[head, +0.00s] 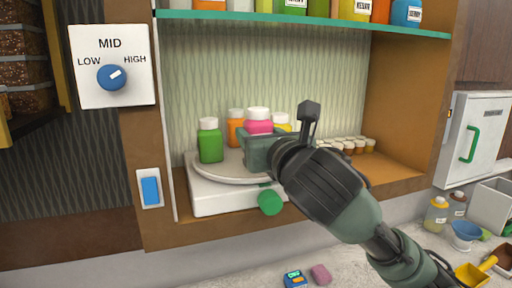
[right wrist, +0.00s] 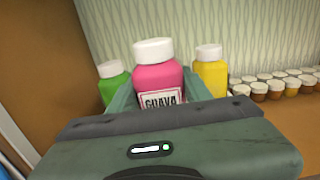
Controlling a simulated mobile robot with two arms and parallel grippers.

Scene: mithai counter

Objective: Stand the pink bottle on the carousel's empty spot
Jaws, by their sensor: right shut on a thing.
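The pink bottle (head: 259,126) has a white cap and stands upright at the carousel, among the other bottles. In the right wrist view the pink bottle (right wrist: 158,75) shows a label reading GUAVA, between the fingers of my right gripper (right wrist: 155,98). My right gripper (head: 262,146) is shut on it, and the gripper body hides its lower part. I cannot tell whether its base touches the plate. The carousel (head: 196,172) is a round light plate on a white base. A green bottle (head: 210,142), an orange bottle (head: 235,128) and a yellow bottle (head: 282,125) stand around the pink one. My left gripper is not in view.
A green knob (head: 271,202) sticks out at the front of the carousel base. Several small capped jars (head: 355,146) stand to the right in the niche. A shelf (head: 300,22) with bottles runs above. A dial (head: 112,77) and a blue switch (head: 150,191) are on the left.

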